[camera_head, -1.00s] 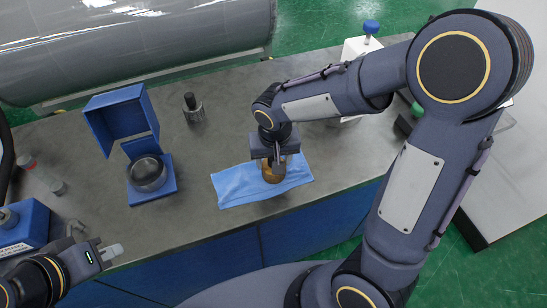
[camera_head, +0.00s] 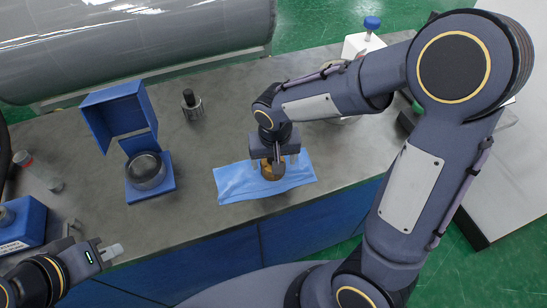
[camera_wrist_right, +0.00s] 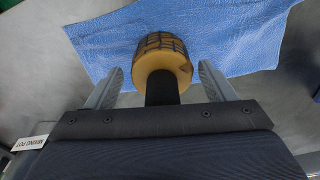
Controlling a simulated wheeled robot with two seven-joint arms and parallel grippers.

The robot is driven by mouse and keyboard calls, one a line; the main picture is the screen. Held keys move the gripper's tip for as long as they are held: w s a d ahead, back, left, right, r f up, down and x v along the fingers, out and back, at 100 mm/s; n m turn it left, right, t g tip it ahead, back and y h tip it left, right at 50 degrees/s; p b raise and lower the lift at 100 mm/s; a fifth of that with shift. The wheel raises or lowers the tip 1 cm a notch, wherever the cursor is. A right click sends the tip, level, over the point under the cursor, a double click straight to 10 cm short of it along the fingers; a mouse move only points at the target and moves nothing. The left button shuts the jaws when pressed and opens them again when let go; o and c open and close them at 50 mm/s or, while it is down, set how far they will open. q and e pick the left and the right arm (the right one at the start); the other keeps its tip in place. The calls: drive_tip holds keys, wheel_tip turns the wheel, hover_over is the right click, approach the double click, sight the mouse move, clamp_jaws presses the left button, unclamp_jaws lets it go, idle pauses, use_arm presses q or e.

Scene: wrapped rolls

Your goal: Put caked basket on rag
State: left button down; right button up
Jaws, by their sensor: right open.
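The caked basket (camera_head: 272,170) is a small amber-brown piece with a dark grid-like band. It rests on the light blue rag (camera_head: 235,184) on the bench. In the right wrist view the basket (camera_wrist_right: 162,62) has a dark stem (camera_wrist_right: 162,92) pointing toward my gripper, and the rag (camera_wrist_right: 105,45) spreads beneath it. My right gripper (camera_head: 275,160) is just above the basket. Its fingers (camera_wrist_right: 160,85) are open, one on each side of the stem, with gaps visible. My left gripper (camera_head: 112,251) is low at the left, away from the basket; its jaw opening is unclear.
A blue open-fronted box (camera_head: 117,112) and a dark round pot on a blue base (camera_head: 148,172) stand left. A dark-topped metal cylinder (camera_head: 192,105) stands behind. A white container with a blue knob (camera_head: 371,24) is at the back right. Bare bench lies left of the rag.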

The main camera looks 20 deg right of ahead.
drive_tip(key=shift+r, duration=0.25)
drive_tip(key=r, duration=0.4)
drive_tip(key=r+p, duration=0.1)
drive_tip(key=r, duration=0.2)
drive_tip(key=s+r+p, duration=0.1)
drive_tip(key=r, duration=0.3)
drive_tip(key=shift+a+r, duration=0.15)
drive_tip(key=shift+r, duration=0.2)
drive_tip(key=s+d+t+y, duration=0.2)
drive_tip(key=s+d, duration=0.1)
drive_tip(key=s, duration=0.4)
drive_tip(key=s+d+t+y, duration=0.2)
drive_tip(key=s+d, duration=0.1)
drive_tip(key=s, duration=0.5)
drive_tip(key=shift+s+d+r, duration=0.15)
drive_tip(key=shift+s+r, duration=0.05)
drive_tip(key=shift+s, duration=0.05)
